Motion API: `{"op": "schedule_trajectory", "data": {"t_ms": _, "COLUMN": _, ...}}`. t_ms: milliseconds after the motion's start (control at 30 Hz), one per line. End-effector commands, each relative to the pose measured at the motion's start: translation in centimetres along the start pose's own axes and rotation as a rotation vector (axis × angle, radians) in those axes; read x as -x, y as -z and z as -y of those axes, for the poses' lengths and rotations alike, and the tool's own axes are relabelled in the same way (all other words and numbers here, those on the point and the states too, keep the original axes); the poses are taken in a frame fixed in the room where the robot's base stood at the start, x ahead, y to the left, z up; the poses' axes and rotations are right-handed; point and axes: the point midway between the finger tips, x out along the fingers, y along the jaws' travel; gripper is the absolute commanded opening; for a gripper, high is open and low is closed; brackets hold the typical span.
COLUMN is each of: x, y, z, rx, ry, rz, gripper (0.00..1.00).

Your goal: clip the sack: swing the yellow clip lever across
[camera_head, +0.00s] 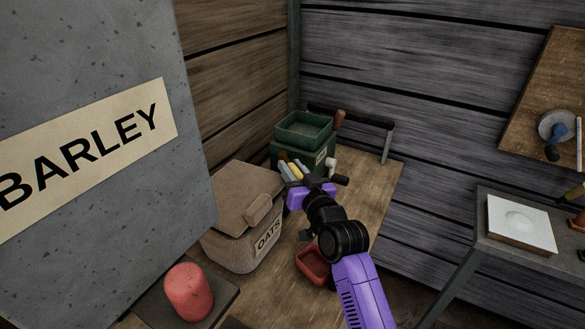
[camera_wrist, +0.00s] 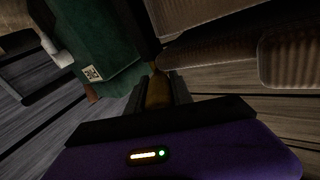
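The tan oats sack (camera_head: 242,222) stands on the wooden bench with its top folded over. In the wrist view its brown fabric (camera_wrist: 225,45) fills the upper right. The yellow clip lever (camera_head: 295,171) shows beside the sack's right rear corner, between my fingers. In the wrist view the lever (camera_wrist: 158,90) looks dull yellow in shadow and fills the gap between the two grey fingertips. My gripper (camera_head: 292,172), on a purple wrist, appears shut on it; it also shows in the wrist view (camera_wrist: 158,92). The rest of the clip is mostly hidden or too dark to make out.
A green box (camera_head: 305,128) with an open top stands behind my gripper. A red tray (camera_head: 313,264) lies under my arm. The bench's right part (camera_head: 375,185) is clear.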

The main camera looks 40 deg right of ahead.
Motion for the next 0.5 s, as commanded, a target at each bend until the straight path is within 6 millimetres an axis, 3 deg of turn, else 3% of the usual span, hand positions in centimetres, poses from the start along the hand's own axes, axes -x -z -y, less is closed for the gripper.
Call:
{"op": "schedule_trajectory", "data": {"t_ms": 100, "x": 0.0, "y": 0.0, "z": -0.06, "rx": 0.0, "ry": -0.001, "rz": 0.0, "gripper": 0.47}}
{"op": "schedule_trajectory", "data": {"t_ms": 500, "x": 0.66, "y": -0.12, "z": -0.04, "rx": 0.001, "ry": 0.0, "rz": 0.002, "gripper": 0.47}}
